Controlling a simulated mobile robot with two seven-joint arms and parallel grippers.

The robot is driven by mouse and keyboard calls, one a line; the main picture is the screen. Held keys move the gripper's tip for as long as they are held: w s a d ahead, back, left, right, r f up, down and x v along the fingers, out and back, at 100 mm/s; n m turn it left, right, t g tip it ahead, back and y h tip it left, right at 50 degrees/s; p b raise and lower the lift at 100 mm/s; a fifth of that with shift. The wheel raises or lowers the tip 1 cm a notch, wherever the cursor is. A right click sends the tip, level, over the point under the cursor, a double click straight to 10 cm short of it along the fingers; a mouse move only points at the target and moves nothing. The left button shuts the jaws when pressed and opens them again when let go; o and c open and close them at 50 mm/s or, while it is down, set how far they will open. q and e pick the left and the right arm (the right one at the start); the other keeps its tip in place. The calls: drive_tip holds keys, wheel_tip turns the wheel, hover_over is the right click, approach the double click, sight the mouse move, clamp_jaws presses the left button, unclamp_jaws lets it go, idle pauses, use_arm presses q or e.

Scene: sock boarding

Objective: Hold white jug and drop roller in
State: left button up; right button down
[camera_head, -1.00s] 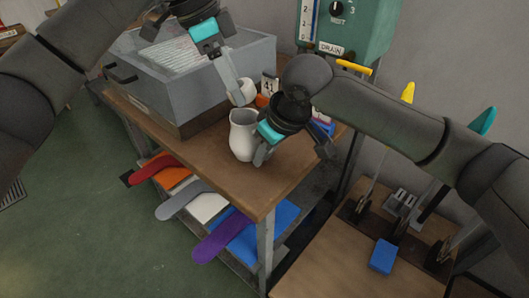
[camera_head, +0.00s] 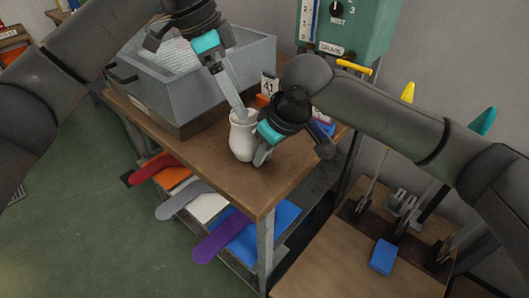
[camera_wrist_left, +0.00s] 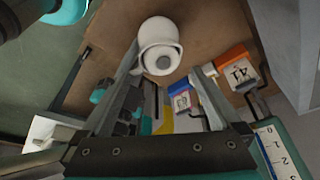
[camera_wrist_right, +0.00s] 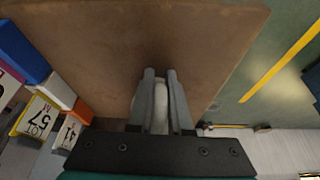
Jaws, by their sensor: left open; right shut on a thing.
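The white jug (camera_head: 241,140) stands upright near the front edge of the wooden table. My right gripper (camera_head: 262,154) is shut on the jug at its right side; a white part of the jug shows between the fingers in the right wrist view (camera_wrist_right: 162,108). My left gripper (camera_head: 240,113) is above the jug, fingertips at its mouth, open and empty. In the left wrist view the jug (camera_wrist_left: 158,32) shows from above between the spread fingers, with the pale round end of the roller (camera_wrist_left: 162,61) inside its mouth. In the head view the roller is hidden.
A grey basin (camera_head: 235,75) stands behind on the table (camera_head: 190,140). Numbered tags (camera_head: 269,85) and coloured blocks stand behind the right gripper. Coloured sock boards, one purple (camera_head: 220,238), stick out from the shelf below. A lower bench (camera_head: 330,265) at right holds a blue block (camera_head: 383,256).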

use_arm(q)
drive_tip(key=shift+r, duration=0.1)
drive_tip(key=v, duration=1.1)
drive_tip(key=shift+a+r, duration=0.15)
drive_tip(key=shift+r, duration=0.25)
use_arm(e)
drive_tip(key=c, duration=0.8)
unclamp_jaws()
drive_tip(key=shift+o, duration=0.2)
drive_tip(key=shift+r, duration=0.1)
drive_tip(key=v, duration=1.2)
